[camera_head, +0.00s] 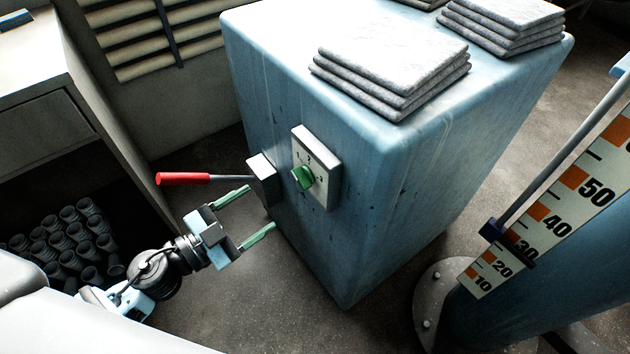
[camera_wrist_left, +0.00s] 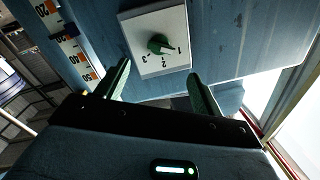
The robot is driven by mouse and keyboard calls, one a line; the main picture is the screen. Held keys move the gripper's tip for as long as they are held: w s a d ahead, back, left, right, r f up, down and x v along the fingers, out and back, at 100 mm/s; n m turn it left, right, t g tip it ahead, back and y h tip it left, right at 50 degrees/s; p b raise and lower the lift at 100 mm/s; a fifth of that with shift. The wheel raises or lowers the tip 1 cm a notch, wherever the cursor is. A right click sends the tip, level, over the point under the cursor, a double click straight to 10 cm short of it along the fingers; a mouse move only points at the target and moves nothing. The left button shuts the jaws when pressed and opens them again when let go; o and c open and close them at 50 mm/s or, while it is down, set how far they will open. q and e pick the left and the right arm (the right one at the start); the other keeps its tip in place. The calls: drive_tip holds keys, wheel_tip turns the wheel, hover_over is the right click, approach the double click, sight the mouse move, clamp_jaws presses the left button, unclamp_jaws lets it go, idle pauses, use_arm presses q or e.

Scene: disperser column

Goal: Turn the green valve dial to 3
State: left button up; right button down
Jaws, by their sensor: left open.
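The green valve dial (camera_head: 303,178) sits on a white plate (camera_head: 328,165) fixed to the side of a blue cabinet. The plate carries the marks 1, 2 and 3. In the left wrist view the dial (camera_wrist_left: 158,43) appears to point toward the 1. My left gripper (camera_head: 260,207) is open and empty, with its green fingers reaching toward the cabinet, below and left of the dial. In the left wrist view the gripper (camera_wrist_left: 158,70) has its fingertips spread on either side of the plate's lower part, apart from the dial. My right gripper is not in view.
A red-handled lever (camera_head: 184,179) juts left from a grey box (camera_head: 263,178) beside the dial, close above my left gripper. Stacked grey slabs (camera_head: 390,75) lie on the blue cabinet (camera_head: 350,250). A numbered scale (camera_head: 545,225) stands at right. Several dark cups (camera_head: 75,235) lie at left.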

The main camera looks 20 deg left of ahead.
sight(298, 180)
use_arm(q)
drive_tip(key=shift+w+d+r+m+g+h+b, duration=0.2)
drive_tip(key=shift+w+d+m+g+h, duration=0.15)
drive_tip(key=shift+w, duration=0.3)
drive_tip(key=shift+w+d+r+m+g+h+b, duration=0.1)
drive_tip(key=shift+w+d+r+m+g+h, duration=0.1)
drive_tip(key=shift+w+m+h, duration=0.3)
drive_tip(key=shift+p+x, duration=0.35)
drive_tip(key=shift+x, duration=3.55)
drive_tip(key=shift+a+f, duration=0.1)
drive_tip(key=c, duration=1)
